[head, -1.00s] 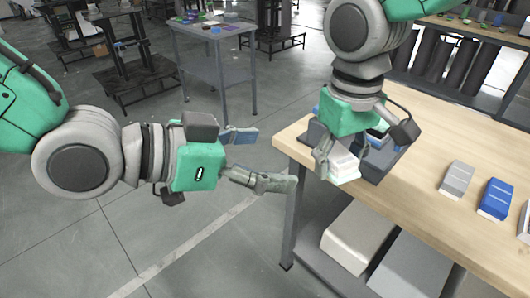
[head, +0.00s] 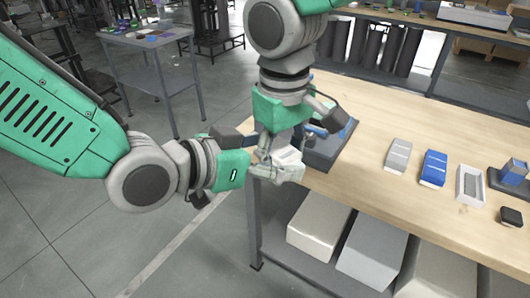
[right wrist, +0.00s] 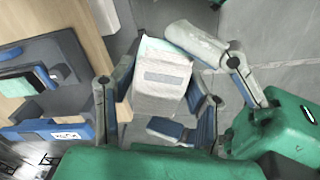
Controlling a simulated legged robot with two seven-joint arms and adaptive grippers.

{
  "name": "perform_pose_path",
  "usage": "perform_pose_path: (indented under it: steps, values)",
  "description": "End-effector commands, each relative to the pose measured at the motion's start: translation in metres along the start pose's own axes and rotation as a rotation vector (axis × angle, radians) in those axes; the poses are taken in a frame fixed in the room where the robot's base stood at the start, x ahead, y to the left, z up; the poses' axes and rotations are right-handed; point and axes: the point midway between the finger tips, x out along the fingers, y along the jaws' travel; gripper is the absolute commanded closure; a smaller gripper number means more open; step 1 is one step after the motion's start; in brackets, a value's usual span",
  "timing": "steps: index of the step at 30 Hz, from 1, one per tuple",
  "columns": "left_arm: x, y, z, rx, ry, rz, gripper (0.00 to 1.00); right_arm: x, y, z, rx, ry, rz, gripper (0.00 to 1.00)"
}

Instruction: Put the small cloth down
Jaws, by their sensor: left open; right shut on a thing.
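The small cloth (head: 288,158) is a pale white folded piece with a grey band. It also shows in the right wrist view (right wrist: 161,78). My right gripper (head: 283,163) points down and is shut on it, over the near left corner of the table. My left gripper (head: 266,160) comes in from the left, open. In the right wrist view its fingers lie on either side of the cloth, one along the top and a blue-padded one below. I cannot tell whether they touch it. The left fingertips are partly hidden in the head view.
A dark tray (head: 323,157) stands on the wooden table (head: 360,190) just right of the cloth. A grey box (head: 397,154), a blue box (head: 433,168) and a white open box (head: 470,185) stand further right. Pale bins (head: 319,227) fill the shelf below.

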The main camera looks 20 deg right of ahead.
Motion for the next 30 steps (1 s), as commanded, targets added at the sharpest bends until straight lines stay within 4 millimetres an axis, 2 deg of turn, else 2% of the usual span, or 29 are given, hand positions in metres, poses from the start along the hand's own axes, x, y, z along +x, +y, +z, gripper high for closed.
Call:
perform_pose_path:
  steps: [5, 8, 9, 10, 14, 15, 16, 17, 26, 30]
  values:
    - [0.001, 0.0, 0.0, 0.0, -0.001, -0.001, 0.16, 0.0, 0.001, 0.0, 0.0, 0.0, -0.001, 1.0]
    - [0.002, 0.001, 0.0, 0.001, -0.002, -0.001, 0.47, 0.0, 0.002, 0.001, 0.001, 0.0, -0.003, 1.0]
    - [0.002, 0.0, 0.0, 0.001, -0.003, -0.001, 0.61, 0.0, 0.002, 0.001, 0.001, 0.0, -0.003, 1.0]
    - [0.002, 0.0, 0.0, 0.0, -0.003, -0.002, 0.68, 0.0, 0.002, 0.001, 0.001, -0.001, -0.003, 1.0]
    - [0.003, -0.002, 0.0, -0.001, -0.005, -0.008, 0.69, 0.001, 0.002, 0.003, 0.001, -0.005, -0.005, 1.0]
    - [0.003, -0.003, 0.0, -0.001, -0.005, -0.009, 0.73, 0.001, 0.002, 0.004, 0.0, -0.007, -0.005, 0.47]
    - [0.002, -0.003, 0.0, -0.001, -0.005, -0.01, 0.73, 0.001, 0.002, 0.003, 0.0, -0.006, -0.005, 0.37]
    - [0.002, -0.003, 0.0, -0.001, -0.004, -0.009, 0.73, 0.001, 0.001, 0.003, 0.0, -0.006, -0.004, 0.34]
    - [0.001, -0.001, 0.0, -0.001, -0.001, -0.003, 0.74, -0.001, 0.001, 0.001, 0.0, -0.002, -0.001, 0.34]
    - [0.001, -0.001, 0.0, 0.0, -0.001, -0.002, 0.74, -0.014, 0.002, 0.0, 0.001, 0.003, -0.002, 0.34]
